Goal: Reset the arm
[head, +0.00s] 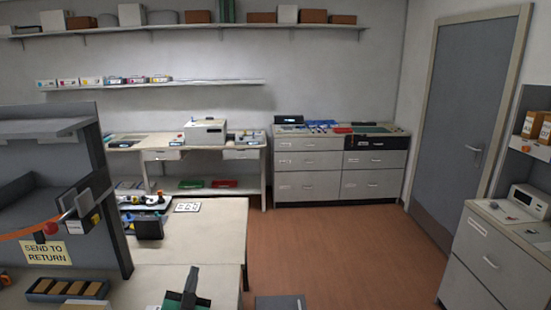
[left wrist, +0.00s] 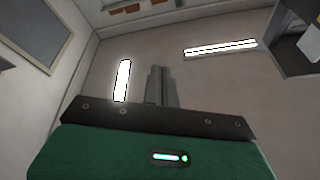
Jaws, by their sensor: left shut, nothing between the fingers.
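My left gripper (head: 193,272) shows at the bottom of the head view, its dark fingers pointing up above the near table's edge. In the left wrist view the gripper's two fingers (left wrist: 156,75) are together and empty, pointing toward the ceiling. Nothing touches them. My right gripper is in neither view. Several small cartridge-like boxes with coloured labels (head: 68,82) stand on the lower wall shelf, far from the gripper.
The near table (head: 215,225) carries a dark holder (head: 148,228), a white card (head: 187,207) and a tray (head: 33,294) of brown boxes. A grey stand with a "SEND TO RETURN" sign (head: 45,253) is at left. Red-brown floor (head: 320,240) is open toward the drawers (head: 310,187).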

